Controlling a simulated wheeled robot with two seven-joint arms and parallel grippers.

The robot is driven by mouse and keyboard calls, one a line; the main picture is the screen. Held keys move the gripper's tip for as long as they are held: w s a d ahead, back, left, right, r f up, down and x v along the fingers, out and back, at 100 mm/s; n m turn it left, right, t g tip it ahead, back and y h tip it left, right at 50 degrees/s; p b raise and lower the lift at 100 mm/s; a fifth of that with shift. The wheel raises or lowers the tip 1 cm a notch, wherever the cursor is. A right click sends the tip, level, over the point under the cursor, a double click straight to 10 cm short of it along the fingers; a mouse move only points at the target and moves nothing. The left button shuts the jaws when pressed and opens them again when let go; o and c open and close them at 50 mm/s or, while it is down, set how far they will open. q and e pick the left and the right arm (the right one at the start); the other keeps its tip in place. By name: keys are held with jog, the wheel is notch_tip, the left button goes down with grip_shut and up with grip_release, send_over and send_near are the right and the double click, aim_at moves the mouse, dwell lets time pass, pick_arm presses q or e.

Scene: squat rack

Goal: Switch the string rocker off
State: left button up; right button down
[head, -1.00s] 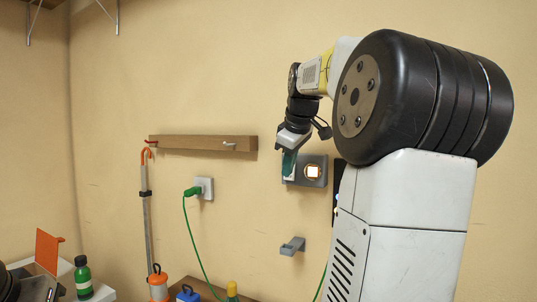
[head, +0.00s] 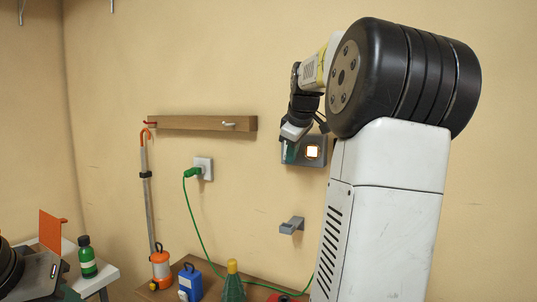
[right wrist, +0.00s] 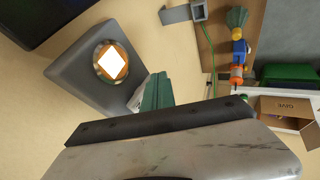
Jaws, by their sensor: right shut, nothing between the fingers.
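A grey wall plate (head: 319,150) carries a square lamp (head: 312,152) that glows white-orange. The plate and its lit lamp (right wrist: 112,63) are close in the right wrist view. A small pale part, perhaps the rocker (right wrist: 136,99), shows on the plate beside my fingers; most of it is hidden, so its tilt cannot be told. My right gripper (head: 291,153) is shut and empty, its green fingertips (right wrist: 157,92) at the plate's left part in the head view; contact cannot be told. My left gripper (head: 68,292) shows partly at the lower left corner, fingers mostly cut off.
A green plug and cord sit in a wall socket (head: 204,168). A grey bracket (head: 291,225) juts below the plate. A wooden peg rail (head: 190,123) holds a cane. An orange lantern (head: 161,268), blue lantern (head: 190,283) and green cone (head: 233,285) stand below. The wall between is clear.

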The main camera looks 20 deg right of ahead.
jog(key=shift+w+d+f+t+h, duration=0.1)
jog(key=shift+d+f+t+h, duration=0.05)
jog(key=shift+f+t+h, duration=0.5)
jog(key=shift+r, duration=0.75)
